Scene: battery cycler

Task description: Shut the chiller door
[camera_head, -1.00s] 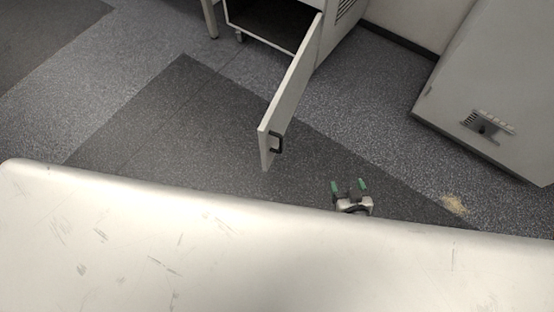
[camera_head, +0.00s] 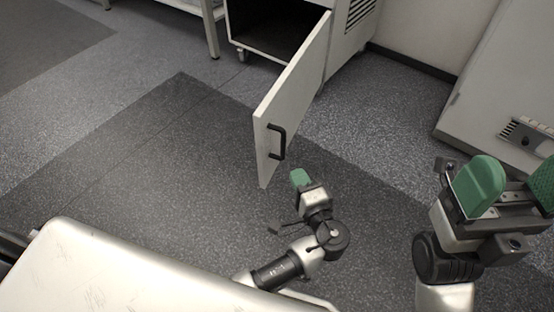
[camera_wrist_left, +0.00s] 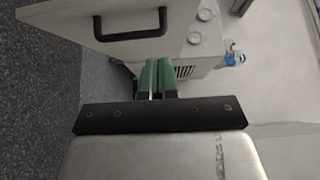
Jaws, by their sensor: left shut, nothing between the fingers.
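The chiller (camera_head: 345,45) stands at the top of the head view with its dark interior showing. Its pale door (camera_head: 295,95) is swung wide open, its free edge toward me. A black handle (camera_head: 278,142) sits near that edge. My left gripper (camera_head: 300,178) is shut and empty, just to the right of the door's free end on the handle side, seemingly apart from it. In the left wrist view, its green fingers (camera_wrist_left: 158,77) are together below a black handle (camera_wrist_left: 131,33) on a pale panel. My right gripper (camera_head: 508,190) is open and empty at the right.
A pale cabinet (camera_head: 500,90) stands at the right. A bench leg (camera_head: 211,30) is left of the chiller. Clear grey floor (camera_head: 140,160) lies left of the door.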

